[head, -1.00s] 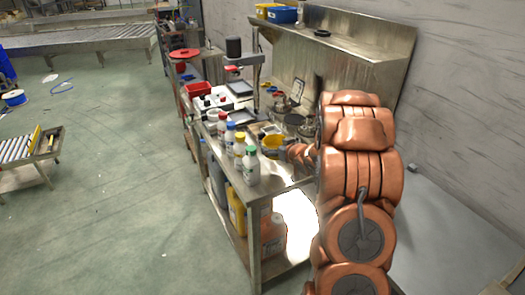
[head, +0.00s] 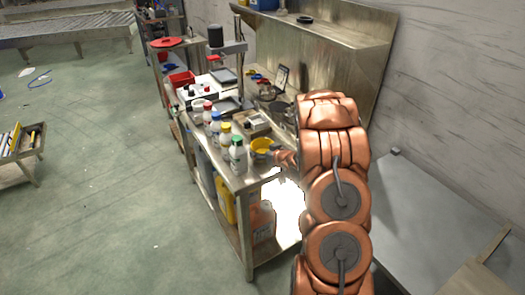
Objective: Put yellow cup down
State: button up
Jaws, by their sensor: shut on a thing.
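The yellow cup (head: 261,145) shows in the head view at the near end of the steel workbench (head: 247,178), just right of the green-capped bottle. My gripper (head: 272,153) is at the cup's right side and is shut on it. The fingers are small and partly hidden by the cup and my arm. I cannot tell whether the cup touches the bench top or is held a little above it.
Several capped bottles (head: 237,154) stand along the bench's left edge, close to the cup. A grey tray (head: 251,122) lies behind it. A stand with a dark motor head (head: 215,37) rises further back. A pale grey table (head: 440,200) lies at right.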

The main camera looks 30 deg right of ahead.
jog(key=shift+f, duration=0.1)
jog(key=o, duration=0.9)
jog(key=shift+c, duration=0.2)
jog(key=shift+r, duration=0.2)
jog(key=b+v, duration=0.2)
jog(key=v, duration=0.7)
jog(key=shift+s+b, duration=0.35)
jog(key=shift+s, duration=0.05)
jog(key=shift+v, duration=1.1)
jog(key=shift+r, duration=0.1)
